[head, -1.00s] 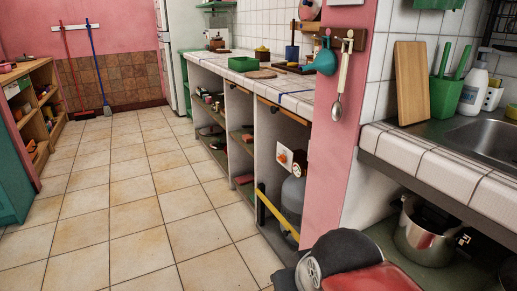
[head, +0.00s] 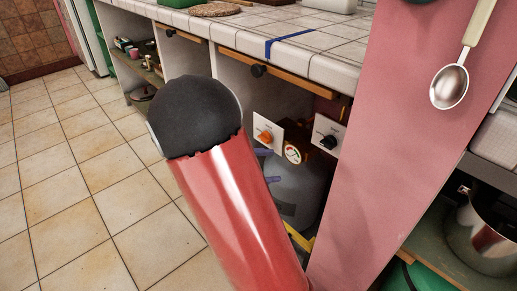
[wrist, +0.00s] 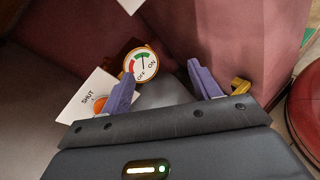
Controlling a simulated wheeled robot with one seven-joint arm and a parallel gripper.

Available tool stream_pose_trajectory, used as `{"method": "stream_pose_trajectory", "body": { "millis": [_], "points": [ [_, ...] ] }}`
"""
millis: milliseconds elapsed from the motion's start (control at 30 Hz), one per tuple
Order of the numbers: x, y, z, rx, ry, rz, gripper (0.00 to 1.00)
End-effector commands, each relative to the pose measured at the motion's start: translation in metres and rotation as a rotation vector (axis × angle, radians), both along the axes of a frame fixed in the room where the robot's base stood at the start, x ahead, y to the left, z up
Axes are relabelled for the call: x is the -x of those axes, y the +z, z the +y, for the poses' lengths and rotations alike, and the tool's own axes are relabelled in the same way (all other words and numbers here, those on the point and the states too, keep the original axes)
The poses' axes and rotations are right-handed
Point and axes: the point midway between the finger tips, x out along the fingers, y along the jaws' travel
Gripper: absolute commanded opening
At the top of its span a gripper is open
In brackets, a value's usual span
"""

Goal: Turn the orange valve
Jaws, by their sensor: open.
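The orange valve (head: 265,137) is a small knob on a white plate under the tiled counter. In the wrist view the orange valve (wrist: 100,104) shows just left of my left finger, partly covered by it, on a plate (wrist: 82,98) reading SHUT. My gripper (wrist: 162,70) has two purple fingers spread apart with nothing between them. In the head view my gripper (head: 268,168) shows only as purple bits beside my red arm, below the valve. I cannot tell whether a finger touches the valve.
A round gauge (head: 292,153) sits right of the valve and shows between and beyond my fingers (wrist: 142,63). A black knob (head: 328,142) on a second white plate is farther right. A pink pillar (head: 390,140) bounds the right side.

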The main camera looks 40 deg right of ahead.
Motion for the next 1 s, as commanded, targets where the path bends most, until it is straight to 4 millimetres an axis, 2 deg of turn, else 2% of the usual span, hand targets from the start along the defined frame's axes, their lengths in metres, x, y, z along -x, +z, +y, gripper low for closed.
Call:
{"method": "stream_pose_trajectory", "body": {
  "millis": [33, 200, 400, 533, 633, 1000],
  "points": [
    [-0.016, -0.015, -0.003, 0.082, 0.047, 0.083, 0.62],
    [-0.064, -0.039, -0.005, 0.335, 0.202, 0.292, 0.62],
    [-0.102, -0.061, 0.004, 0.524, 0.332, 0.43, 0.62],
    [-0.111, -0.066, 0.006, 0.572, 0.366, 0.463, 0.62],
    [-0.114, -0.063, -0.001, 0.58, 0.37, 0.468, 0.62],
    [-0.12, -0.042, -0.052, 0.577, 0.368, 0.465, 0.62]
  ]
}}
